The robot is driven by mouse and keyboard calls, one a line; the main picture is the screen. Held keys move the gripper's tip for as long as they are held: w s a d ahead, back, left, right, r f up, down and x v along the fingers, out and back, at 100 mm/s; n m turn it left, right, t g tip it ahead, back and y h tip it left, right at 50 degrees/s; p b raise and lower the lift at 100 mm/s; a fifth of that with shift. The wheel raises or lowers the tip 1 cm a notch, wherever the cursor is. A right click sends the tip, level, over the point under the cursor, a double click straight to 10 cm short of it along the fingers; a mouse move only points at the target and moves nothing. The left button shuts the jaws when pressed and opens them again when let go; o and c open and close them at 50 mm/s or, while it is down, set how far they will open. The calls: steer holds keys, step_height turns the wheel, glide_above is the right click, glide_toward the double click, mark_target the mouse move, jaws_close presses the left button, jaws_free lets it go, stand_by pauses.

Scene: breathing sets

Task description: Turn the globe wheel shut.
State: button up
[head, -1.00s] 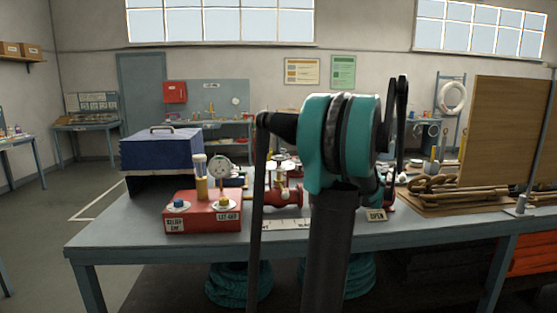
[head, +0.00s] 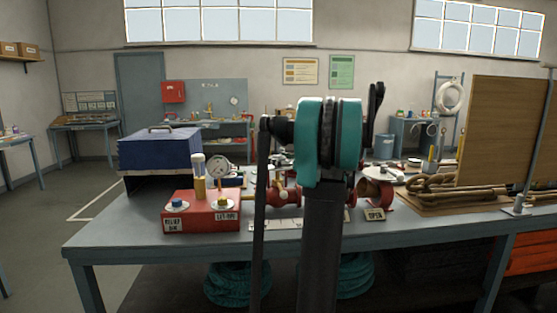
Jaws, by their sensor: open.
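A red pipe fitting (head: 283,197) lies on the bench, left of my arm. A red flanged pipe end (head: 376,192) shows right of my arm, with a pale flat round piece (head: 383,173) above it. I cannot tell whether that piece is the globe wheel. A tag (head: 376,214) reading OPEN stands in front of the pipe end. My dark arm with its teal joint covers the middle of the pipe run. My gripper is hidden behind the arm, so its contact with any wheel cannot be seen.
A red box (head: 202,211) with knobs and a gauge (head: 220,167) stands at the left of the bench (head: 130,235). A blue case (head: 160,150) is behind it.

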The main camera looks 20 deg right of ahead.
steer(key=shift+c, duration=0.5)
steer(key=c, duration=1.1)
steer(key=shift+o, duration=0.2)
steer(key=shift+s+a+m+t+h, duration=0.1)
steer(key=shift+m+t+h, duration=0.2)
steer(key=shift+m+h, duration=0.15)
steer(key=m+t+h, duration=0.1)
steer(key=m+h, duration=0.1)
steer(key=h, duration=0.1)
steer(key=shift+a, duration=0.15)
steer(key=m+h, duration=0.2)
steer(key=h, duration=0.1)
steer(key=m+h, duration=0.2)
steer(key=h, duration=0.2)
steer(key=shift+a+m, duration=0.15)
steer(key=shift+m, duration=0.1)
steer(key=m+g+h, duration=0.1)
steer(key=m+h, duration=0.1)
steer(key=h, duration=0.2)
steer(key=m+g+h, duration=0.1)
steer(key=m+h, duration=0.2)
steer(key=h, duration=0.1)
steer(key=shift+g, duration=0.3)
steer(key=shift+m+g+h, duration=1.5)
steer(key=shift+h, duration=0.05)
